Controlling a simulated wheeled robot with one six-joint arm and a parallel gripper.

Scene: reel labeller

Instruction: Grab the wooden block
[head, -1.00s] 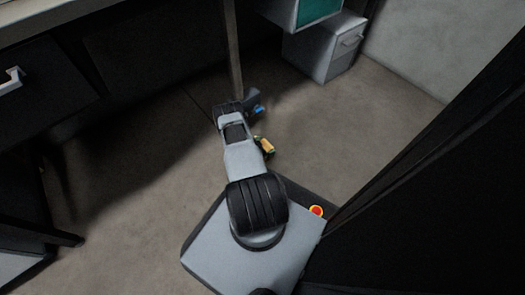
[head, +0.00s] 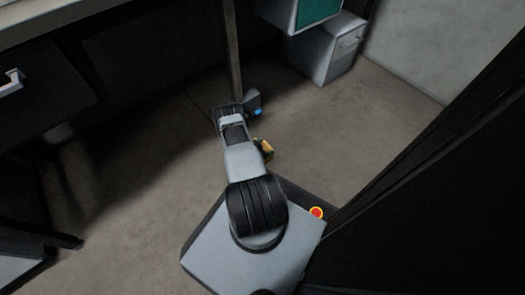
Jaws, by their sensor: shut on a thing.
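The wooden block (head: 267,147) shows as a small tan-yellow patch just right of my forearm, low over or near the floor. Dark parts of my gripper (head: 263,143) lie against it, and the gripper is shut on the block. My arm hides much of the gripper and part of the block. I cannot tell whether the block touches the floor.
A thin upright post (head: 232,50) stands just beyond my arm's bend. A grey drawer cabinet (head: 325,55) is at the back right. A dark desk with a drawer (head: 45,95) is at left. A large dark panel (head: 450,200) fills the right. Floor (head: 365,125) right of the arm is clear.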

